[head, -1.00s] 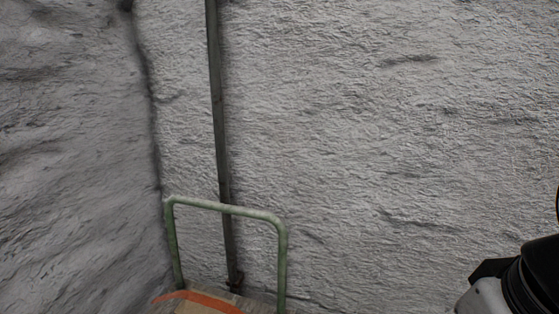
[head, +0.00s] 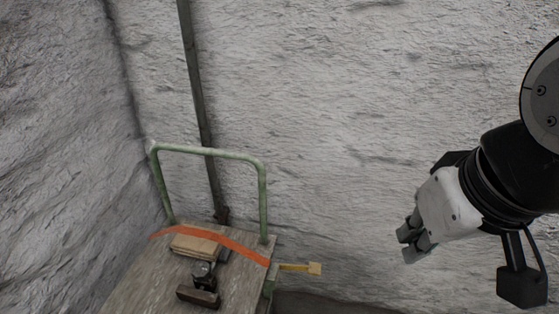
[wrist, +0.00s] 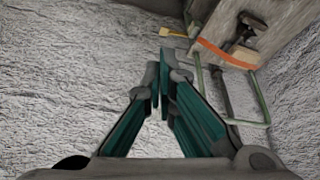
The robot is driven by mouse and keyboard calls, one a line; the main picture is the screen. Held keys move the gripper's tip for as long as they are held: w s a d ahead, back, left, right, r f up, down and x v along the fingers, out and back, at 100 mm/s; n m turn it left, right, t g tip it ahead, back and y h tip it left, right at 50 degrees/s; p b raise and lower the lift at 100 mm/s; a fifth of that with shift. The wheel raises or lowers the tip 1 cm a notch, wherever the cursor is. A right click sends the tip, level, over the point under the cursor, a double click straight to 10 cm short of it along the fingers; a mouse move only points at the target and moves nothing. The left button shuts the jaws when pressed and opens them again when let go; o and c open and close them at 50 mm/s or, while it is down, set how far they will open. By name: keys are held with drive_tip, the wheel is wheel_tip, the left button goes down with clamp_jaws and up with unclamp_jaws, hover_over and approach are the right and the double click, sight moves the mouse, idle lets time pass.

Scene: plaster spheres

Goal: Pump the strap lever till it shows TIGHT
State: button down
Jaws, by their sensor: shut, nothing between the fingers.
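An orange strap (head: 224,240) runs across a wooden cart bed (head: 134,287) in the head view, over a flat wooden block. A yellow lever (head: 300,268) sticks out to the right from the cart's side, where the strap's right end comes down. In the wrist view the lever (wrist: 173,33) and the strap (wrist: 224,53) show at the top. My gripper (head: 408,244) is shut and empty, to the right of the lever and well apart from it. It also shows in the wrist view (wrist: 160,62). No TIGHT marking is readable.
A green tube handle (head: 211,152) stands at the cart's back end. A dark clamp-like tool (head: 200,285) lies on the bed. A pole (head: 196,90) leans by the rough grey wall (head: 350,120). The space between my gripper and the lever looks clear.

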drive_tip(key=shift+f, duration=0.1)
drive_tip(key=m+g+b, duration=0.4)
drive_tip(key=m+b, duration=1.6)
drive_tip(key=m, duration=0.2)
hover_over(314, 266)
wheel_tip(314, 266, down, 39)
wheel_tip(314, 266, down, 14)
drive_tip(key=b, duration=0.4)
drive_tip(key=shift+f+b, duration=0.1)
drive_tip(key=shift+b, duration=0.25)
